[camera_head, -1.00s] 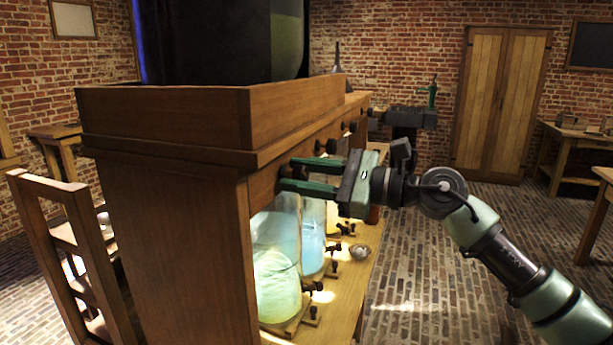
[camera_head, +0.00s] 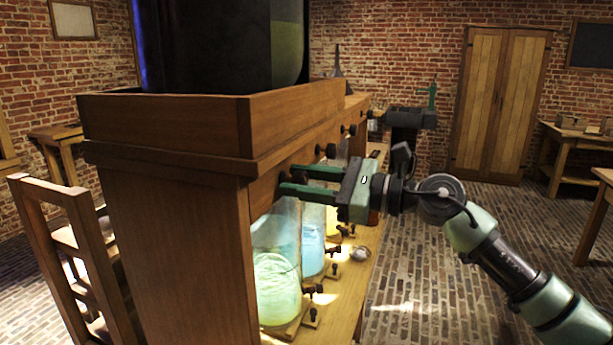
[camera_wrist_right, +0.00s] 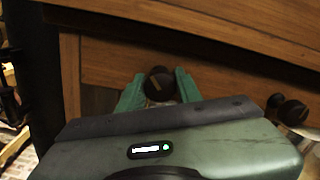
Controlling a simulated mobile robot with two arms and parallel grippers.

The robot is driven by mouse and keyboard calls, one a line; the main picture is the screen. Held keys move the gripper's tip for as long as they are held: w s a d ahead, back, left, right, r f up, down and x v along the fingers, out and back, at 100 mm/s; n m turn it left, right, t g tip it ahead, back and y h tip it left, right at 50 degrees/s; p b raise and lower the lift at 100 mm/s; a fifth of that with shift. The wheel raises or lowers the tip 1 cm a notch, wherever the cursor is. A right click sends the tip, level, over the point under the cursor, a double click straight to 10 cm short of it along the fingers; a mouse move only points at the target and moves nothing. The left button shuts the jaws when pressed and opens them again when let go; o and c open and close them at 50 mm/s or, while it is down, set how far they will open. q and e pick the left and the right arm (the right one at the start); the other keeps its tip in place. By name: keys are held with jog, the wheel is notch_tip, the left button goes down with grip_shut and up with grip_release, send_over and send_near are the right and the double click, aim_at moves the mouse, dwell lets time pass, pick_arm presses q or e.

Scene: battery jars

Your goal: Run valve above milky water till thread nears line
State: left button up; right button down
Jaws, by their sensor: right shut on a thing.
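My right gripper (camera_head: 287,182) is shut on a round black valve knob (camera_wrist_right: 159,82) on the wooden cabinet's front. The right wrist view shows the green fingers (camera_wrist_right: 158,90) on either side of the knob, which has a pale mark. Below stands the nearest glass jar (camera_head: 277,287), with cloudy, pale yellow-green liquid and swirling streaks in it. A jar with bluish liquid (camera_head: 313,240) stands behind it. I cannot make out a thread or a level line at this size. My left gripper is not in view.
More black knobs (camera_head: 326,150) run along the cabinet front (camera_head: 180,240). A ladder-like wooden frame (camera_head: 60,240) stands left. The brick floor on the right is open.

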jog(key=m+p, duration=0.4)
jog(key=shift+r, duration=0.2)
jog(key=shift+m, duration=0.4)
jog(key=shift+f+m+p, duration=0.15)
jog(key=shift+m+p, duration=0.15)
jog(key=shift+p, duration=0.05)
jog(key=shift+f, duration=0.1)
jog(key=m+p, duration=0.2)
jog(key=p, duration=0.1)
jog(key=shift+r, duration=0.25)
jog(key=shift+m+p, duration=0.45)
jog(key=shift+m, duration=0.05)
jog(key=shift+f+m, duration=0.25)
jog(key=shift+m, duration=0.05)
